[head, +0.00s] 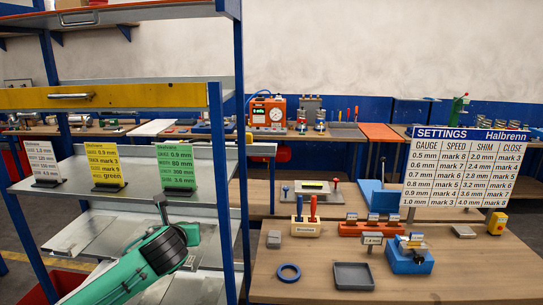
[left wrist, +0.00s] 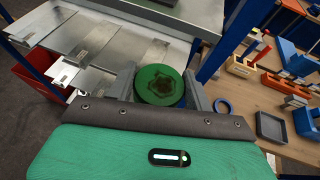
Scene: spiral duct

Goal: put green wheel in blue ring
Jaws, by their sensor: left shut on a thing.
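My left gripper (left wrist: 162,88) is shut on a green wheel (left wrist: 160,86), a round disc with a dark, worn-looking patch in its middle, held between the two grey fingers. In the head view my left gripper (head: 186,238) is at the end of the green arm, in front of the shelf rack; I cannot clearly make out the wheel there. The blue ring (head: 289,272) lies flat on the near wooden table, to the right of the gripper and apart from it. It also shows in the left wrist view (left wrist: 222,106), right of the fingers. My right gripper is in neither view.
The blue-posted shelf rack (head: 221,190) stands between gripper and table. A dark grey tray (head: 353,276) is right of the ring.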

